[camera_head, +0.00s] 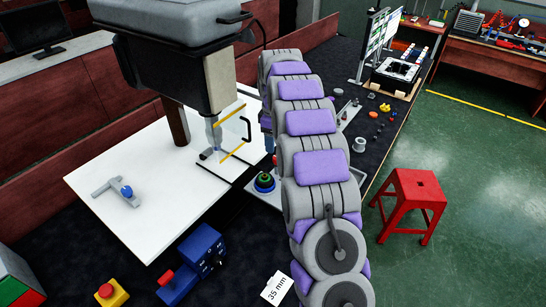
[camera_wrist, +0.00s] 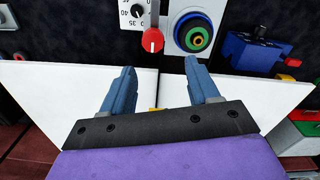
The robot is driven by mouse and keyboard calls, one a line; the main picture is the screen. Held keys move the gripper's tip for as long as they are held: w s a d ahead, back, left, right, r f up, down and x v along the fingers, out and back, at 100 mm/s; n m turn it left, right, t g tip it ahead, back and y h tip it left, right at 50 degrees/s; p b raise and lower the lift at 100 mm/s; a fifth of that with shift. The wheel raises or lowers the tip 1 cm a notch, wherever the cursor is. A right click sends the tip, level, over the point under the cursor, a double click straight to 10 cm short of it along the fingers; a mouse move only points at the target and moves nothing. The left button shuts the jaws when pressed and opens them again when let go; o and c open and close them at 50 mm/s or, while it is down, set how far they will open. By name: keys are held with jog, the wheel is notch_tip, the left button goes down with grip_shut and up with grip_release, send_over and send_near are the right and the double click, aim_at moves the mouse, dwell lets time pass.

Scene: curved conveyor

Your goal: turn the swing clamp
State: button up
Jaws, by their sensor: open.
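My gripper (camera_wrist: 158,72) shows in the wrist view with its two blue fingers spread wide apart and nothing held between them. It is above white panels with a dark gap between them. In the head view my grey and purple arm hides most of the gripper. A grey T-shaped piece with a blue knob (camera_head: 127,190) lies on the white table in the head view; I cannot tell whether it is the swing clamp.
A round part with coloured rings (camera_wrist: 197,36) and a blue block (camera_wrist: 258,52) lie beyond the fingers. A large grey machine (camera_head: 180,40) overhangs the white table (camera_head: 150,225). A red stool (camera_head: 412,190) stands on clear green floor at right.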

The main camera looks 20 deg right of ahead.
aim_at(277, 157)
jog(key=f, duration=0.1)
jog(key=d+f, duration=0.1)
jog(key=f, duration=0.1)
jog(key=d+f, duration=0.1)
jog(key=f, duration=0.1)
jog(key=shift+w+d+f+b, duration=0.2)
jog(key=shift+d+f+b, duration=0.05)
jog(key=shift+b, duration=0.05)
jog(key=shift+a+f, duration=0.7)
jog(key=shift+f, duration=0.2)
jog(key=shift+a, duration=0.45)
jog(key=shift+d, duration=0.7)
jog(key=shift+c, duration=0.8)
jog(key=shift+s+d, duration=0.1)
jog(key=shift+d, duration=0.2)
jog(key=c, duration=0.3)
jog(key=shift+a, duration=0.4)
jog(key=c, duration=0.3)
jog(key=shift+a, duration=0.15)
jog(key=shift+c, duration=1.4)
